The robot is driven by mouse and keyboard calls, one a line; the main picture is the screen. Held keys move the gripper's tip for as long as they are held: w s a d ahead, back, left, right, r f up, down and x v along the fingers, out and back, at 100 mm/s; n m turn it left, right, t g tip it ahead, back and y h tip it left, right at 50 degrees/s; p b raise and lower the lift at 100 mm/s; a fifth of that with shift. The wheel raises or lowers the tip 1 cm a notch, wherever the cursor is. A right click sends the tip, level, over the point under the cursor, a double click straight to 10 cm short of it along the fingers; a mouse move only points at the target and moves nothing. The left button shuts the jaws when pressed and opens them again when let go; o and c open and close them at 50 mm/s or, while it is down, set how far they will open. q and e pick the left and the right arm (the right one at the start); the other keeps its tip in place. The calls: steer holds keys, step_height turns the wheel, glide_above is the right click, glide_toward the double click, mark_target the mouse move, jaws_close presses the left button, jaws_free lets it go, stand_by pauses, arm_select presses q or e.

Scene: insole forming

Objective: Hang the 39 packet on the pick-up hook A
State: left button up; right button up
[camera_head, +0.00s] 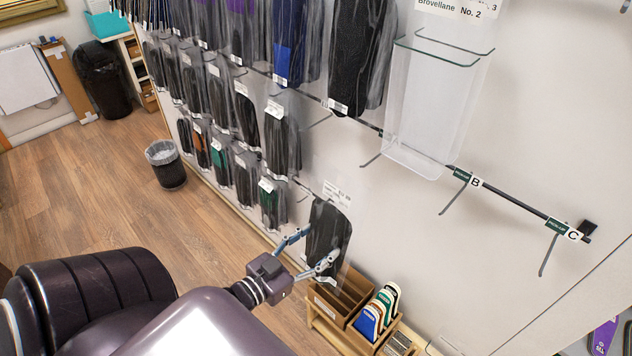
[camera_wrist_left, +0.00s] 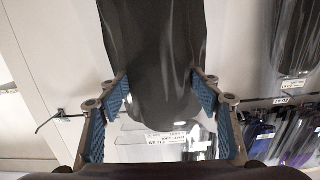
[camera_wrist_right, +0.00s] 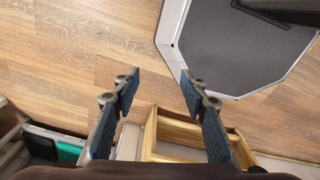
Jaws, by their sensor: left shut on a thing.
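My left gripper (camera_head: 306,257) is shut on a clear packet (camera_head: 327,232) with dark insoles inside, held upright low in front of the wall. In the left wrist view the packet (camera_wrist_left: 152,50) sits between the two blue-padded fingers (camera_wrist_left: 160,95); its label looks upside down and seems to read EU 39. Pick-up hooks B (camera_head: 455,197) and C (camera_head: 551,252) stick out from the dark rail. Another bare hook (camera_head: 372,160) shows to their left, its tag hidden behind the clear holder. My right gripper (camera_wrist_right: 158,90) is open and empty above the floor, outside the head view.
A clear holder (camera_head: 425,120) hangs on the wall over the rail. Rows of hanging packets (camera_head: 240,110) fill the wall to the left. A wooden box (camera_head: 340,300) with colored insoles stands below the held packet. A bin (camera_head: 166,165) stands on the open floor.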

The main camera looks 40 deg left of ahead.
arm_select(q)
steer(key=shift+w+d, duration=0.15)
steer(key=shift+w, duration=0.55)
steer(key=shift+w+d+f+b, duration=0.15)
steer(key=shift+w+b, duration=0.45)
steer(key=shift+w, duration=0.45)
steer(key=w+b, duration=0.1)
steer(key=w, duration=0.1)
steer(key=w+f+b, duration=0.1)
steer(key=w, duration=0.2)
steer(key=shift+w+d+f, duration=0.1)
steer(key=shift+w+d, duration=0.05)
steer(key=shift+w, duration=0.1)
arm_select(e)
steer(key=f, duration=0.2)
steer(key=w+f, duration=0.1)
steer(key=shift+d+f, duration=0.3)
steer(key=shift+f, duration=0.1)
steer(key=shift+d, duration=0.15)
